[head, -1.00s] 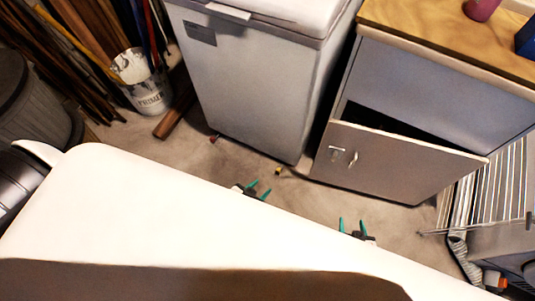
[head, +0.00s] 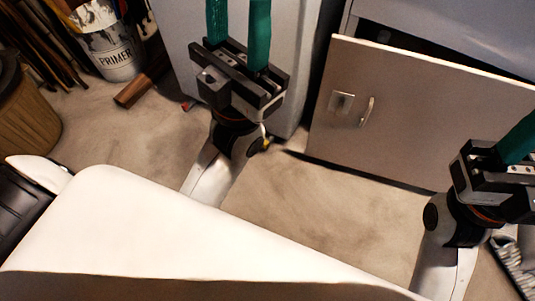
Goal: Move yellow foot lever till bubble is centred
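A small yellow foot lever (head: 267,143) shows low at the near right corner of the grey chest freezer (head: 178,38), close to the floor. It is partly hidden behind my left wrist. My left gripper (head: 238,28) is raised in front of the freezer, its two green fingers apart with nothing between them. Its fingertips run out of the top of the view. My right gripper (head: 512,150) is at the right edge; only one green finger shows clearly, so its opening cannot be judged. No bubble level is visible.
A small red piece (head: 187,105) sits at the freezer's left foot. A cabinet door (head: 400,110) hangs tilted open at right. Floor (head: 320,205) between my arms is clear.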

